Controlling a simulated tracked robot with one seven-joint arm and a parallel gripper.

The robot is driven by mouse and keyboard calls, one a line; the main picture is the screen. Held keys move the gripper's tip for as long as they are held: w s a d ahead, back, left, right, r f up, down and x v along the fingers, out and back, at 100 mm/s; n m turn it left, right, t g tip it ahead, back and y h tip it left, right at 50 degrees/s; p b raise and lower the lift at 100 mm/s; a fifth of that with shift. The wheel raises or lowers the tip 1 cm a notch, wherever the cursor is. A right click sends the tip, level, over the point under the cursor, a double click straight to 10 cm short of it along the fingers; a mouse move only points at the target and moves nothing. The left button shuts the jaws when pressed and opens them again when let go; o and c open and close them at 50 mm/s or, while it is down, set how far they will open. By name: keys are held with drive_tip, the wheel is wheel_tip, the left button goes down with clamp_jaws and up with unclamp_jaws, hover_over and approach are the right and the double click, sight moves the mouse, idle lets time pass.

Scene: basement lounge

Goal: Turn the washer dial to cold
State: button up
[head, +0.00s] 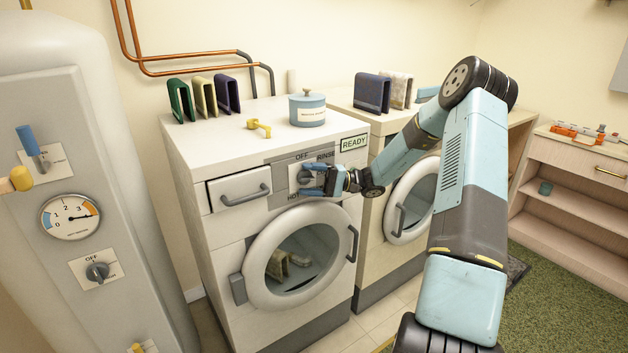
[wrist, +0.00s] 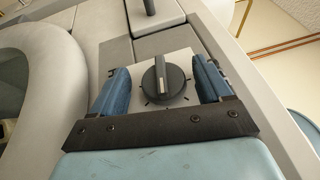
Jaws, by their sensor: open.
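The washer (head: 225,238) is white, with a grey control panel at its upper right front. The washer dial (wrist: 161,82) is a dark round knob with a raised ridge, on a pale plate with tick marks. In the wrist view its ridge runs nearly up and down; which end points is unclear. In the head view the labels OFF, RINSE and HOT show around it; a cold label cannot be made out behind my gripper. My gripper (head: 314,181) is open in front of the dial. In the wrist view its blue fingers (wrist: 163,86) stand on either side of the dial, apparently apart from it.
A READY display (head: 354,143) is above the dial. A drawer (head: 240,187) lies left, the round door (head: 258,246) below. A blue lidded jar (head: 307,110) and a yellow object (head: 259,127) sit on top. A second machine (head: 405,215) stands right, a boiler (head: 50,130) left.

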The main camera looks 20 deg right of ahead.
drive_tip(key=s+d+f, duration=0.1)
drive_tip(key=d+f, duration=0.1)
drive_tip(key=d, duration=1.1)
drive_tip(key=shift+d+f, duration=0.2)
drive_tip(key=shift+d, duration=0.05)
